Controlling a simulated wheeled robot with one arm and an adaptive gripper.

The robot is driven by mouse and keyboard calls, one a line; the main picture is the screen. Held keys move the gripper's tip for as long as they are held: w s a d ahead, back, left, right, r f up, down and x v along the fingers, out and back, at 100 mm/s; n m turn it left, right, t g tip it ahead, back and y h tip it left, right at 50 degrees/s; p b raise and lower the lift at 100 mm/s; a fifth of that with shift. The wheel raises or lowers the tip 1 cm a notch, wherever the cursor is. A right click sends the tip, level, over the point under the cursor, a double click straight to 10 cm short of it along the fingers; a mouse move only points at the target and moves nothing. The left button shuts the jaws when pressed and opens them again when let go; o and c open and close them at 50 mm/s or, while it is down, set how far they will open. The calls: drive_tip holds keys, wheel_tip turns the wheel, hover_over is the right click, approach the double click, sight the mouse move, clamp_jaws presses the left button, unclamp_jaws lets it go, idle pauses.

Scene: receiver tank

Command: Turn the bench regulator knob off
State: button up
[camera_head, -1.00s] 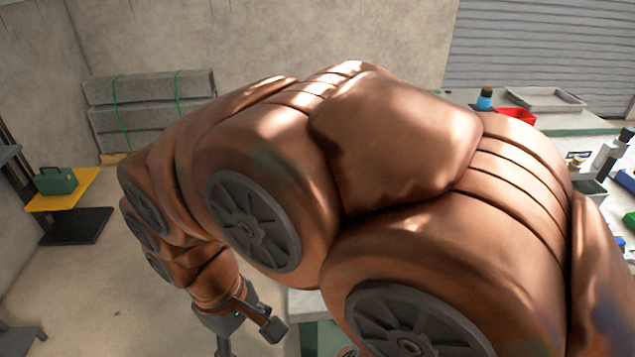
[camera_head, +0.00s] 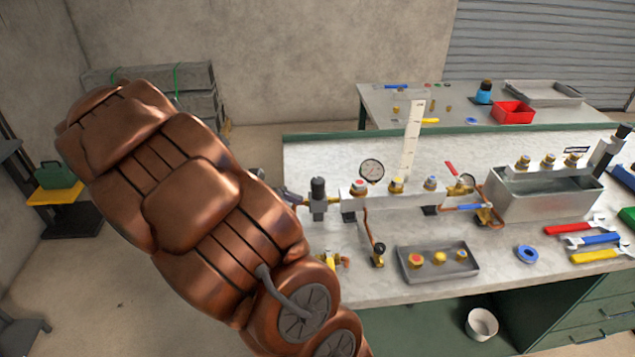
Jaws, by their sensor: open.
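The bench regulator (camera_head: 318,207) stands at the left end of the pale manifold on the workbench, with its black knob (camera_head: 318,186) upright on top. The knob's setting is too small to read. My gripper (camera_head: 290,196) shows only in part, as dark pieces past the edge of my copper-coloured arm, just left of the regulator. The rest of it is hidden behind the arm. It is open, with nothing seen in it. I see a small gap between it and the knob, but cannot judge the depth.
A round gauge (camera_head: 371,171), capped valves and copper pipes line the manifold (camera_head: 413,193) right of the regulator. A grey tray of fittings (camera_head: 438,261), a metal tank (camera_head: 545,195) and several wrenches (camera_head: 590,239) occupy the bench. A bin (camera_head: 481,325) sits below.

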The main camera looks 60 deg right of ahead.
sight(318, 184)
drive_tip(key=w+d+f+n+g+h+p, duration=0.25)
drive_tip(key=w+d+f+n+h, duration=0.35)
drive_tip(key=w+d, duration=0.5)
drive_tip(key=shift+g, duration=0.35)
drive_tip(key=shift+f+p+x, duration=0.15)
drive_tip(key=shift+p+x, duration=0.25)
drive_tip(key=shift+x, duration=1.95)
drive_tip(key=shift+f+p+x, duration=0.1)
drive_tip(key=shift+p+x, duration=0.25)
drive_tip(key=shift+x, duration=2.05)
drive_tip(key=shift+a, duration=0.1)
drive_tip(key=c, duration=1.2)
